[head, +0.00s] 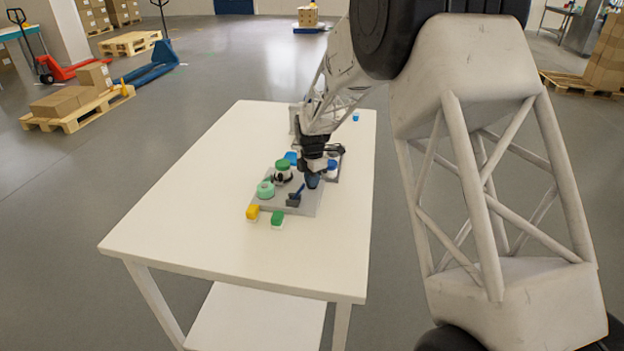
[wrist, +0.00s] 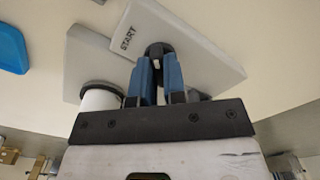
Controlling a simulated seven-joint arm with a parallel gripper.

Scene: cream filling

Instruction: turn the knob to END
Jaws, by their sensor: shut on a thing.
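In the wrist view a black knob (wrist: 157,48) with a small white mark stands on a light grey panel (wrist: 212,68). The word START is printed on the panel to the knob's left; no END label shows. My gripper (wrist: 158,66) is shut on the knob, with one blue finger on each side of it. In the head view my gripper (head: 313,180) is low over the group of things on the white table; the knob is too small or hidden to make out there.
On the table (head: 200,225) are a grey tray (head: 308,206), a green-lidded jar (head: 283,173), a mint-green round thing (head: 265,189), yellow (head: 253,212) and green (head: 277,220) pieces, and a blue-capped jar (head: 332,169). A white cylinder (wrist: 100,99) is close left of my fingers. The table's near half is clear.

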